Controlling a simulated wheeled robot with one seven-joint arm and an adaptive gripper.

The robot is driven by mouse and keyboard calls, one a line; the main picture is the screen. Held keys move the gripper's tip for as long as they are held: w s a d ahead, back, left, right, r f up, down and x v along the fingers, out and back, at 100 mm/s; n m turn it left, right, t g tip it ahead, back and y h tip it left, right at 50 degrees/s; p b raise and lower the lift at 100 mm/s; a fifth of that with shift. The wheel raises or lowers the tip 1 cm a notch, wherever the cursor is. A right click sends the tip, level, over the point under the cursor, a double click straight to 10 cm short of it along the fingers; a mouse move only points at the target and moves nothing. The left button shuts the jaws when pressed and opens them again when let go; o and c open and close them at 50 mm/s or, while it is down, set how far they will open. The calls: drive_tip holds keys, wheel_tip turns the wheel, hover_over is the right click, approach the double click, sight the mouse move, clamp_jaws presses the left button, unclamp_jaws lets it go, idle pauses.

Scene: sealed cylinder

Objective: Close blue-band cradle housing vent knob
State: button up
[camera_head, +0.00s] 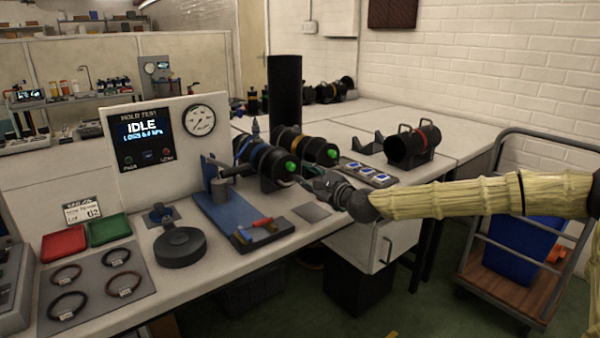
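The blue-band housing (249,152) is a dark cylinder lying in its cradle on the bench, with a blue band near its left end. Its green vent knob (290,167) sits on the end facing right and toward me. My gripper (306,180) is just right of and slightly below that knob. It is small and dark here, so I cannot tell whether its fingers are apart or touching the knob. A second dark housing with a yellow band (287,136) lies just behind, with its own green knob (333,153). The knobs' exact turn angles are too small to read.
A hold-test panel (150,147) reading IDLE stands behind left. A blue fixture (226,212) with a lever and a tool rest (262,233) lie in front. A tray of blue-and-white pieces (368,174) and a red-banded cylinder (412,146) are right. A cart (515,275) stands beyond my arm.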

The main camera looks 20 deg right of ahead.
drive_tip(key=v, duration=0.6)
drive_tip(key=shift+s+d, duration=0.15)
drive_tip(key=shift+s, duration=0.15)
